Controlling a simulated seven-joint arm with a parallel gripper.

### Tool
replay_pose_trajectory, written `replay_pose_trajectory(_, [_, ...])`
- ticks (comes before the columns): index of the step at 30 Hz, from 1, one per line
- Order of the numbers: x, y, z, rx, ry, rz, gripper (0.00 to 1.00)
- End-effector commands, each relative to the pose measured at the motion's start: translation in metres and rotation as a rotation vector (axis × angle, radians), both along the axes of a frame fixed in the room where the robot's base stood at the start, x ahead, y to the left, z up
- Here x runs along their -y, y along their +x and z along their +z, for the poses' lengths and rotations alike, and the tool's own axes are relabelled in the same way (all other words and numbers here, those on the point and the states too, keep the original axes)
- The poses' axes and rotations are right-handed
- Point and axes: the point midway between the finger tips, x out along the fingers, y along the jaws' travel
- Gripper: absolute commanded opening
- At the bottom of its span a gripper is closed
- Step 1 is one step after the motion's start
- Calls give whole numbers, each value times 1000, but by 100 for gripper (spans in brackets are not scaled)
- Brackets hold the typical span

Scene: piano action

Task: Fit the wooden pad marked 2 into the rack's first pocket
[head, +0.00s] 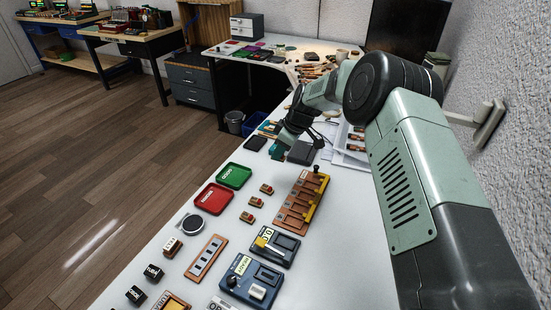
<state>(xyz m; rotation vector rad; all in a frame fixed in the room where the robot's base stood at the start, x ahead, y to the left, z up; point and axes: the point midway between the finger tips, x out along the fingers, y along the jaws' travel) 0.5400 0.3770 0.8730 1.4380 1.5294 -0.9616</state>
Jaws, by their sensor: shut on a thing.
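The rack (291,217) is a long copper-brown block with several pockets, a yellow bar along its right side and a black knob at its far end. Three small wooden pads with red parts lie in a row left of it: a far pad (266,188), a middle pad (256,202) and a near pad (247,217). Their marks are too small to read. My gripper (296,147) is beyond the rack's far end, at the end of my bent arm. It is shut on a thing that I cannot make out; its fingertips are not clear.
A green tray (234,176) and a red tray (213,198) lie left of the pads. A wooden strip (206,258) and dark blocks lie at front left. White table is bare between these.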

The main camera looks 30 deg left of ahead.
Motion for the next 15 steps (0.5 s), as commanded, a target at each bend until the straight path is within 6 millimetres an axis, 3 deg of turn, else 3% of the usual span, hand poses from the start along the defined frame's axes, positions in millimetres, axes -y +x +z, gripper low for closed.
replay_pose_trajectory(3, [39,9,-5,-4,-2,-26,0])
replay_pose_trajectory(9, [97,14,-16,-2,-1,-54,0])
replay_pose_trajectory(15, [119,13,-23,0,1,-62,0])
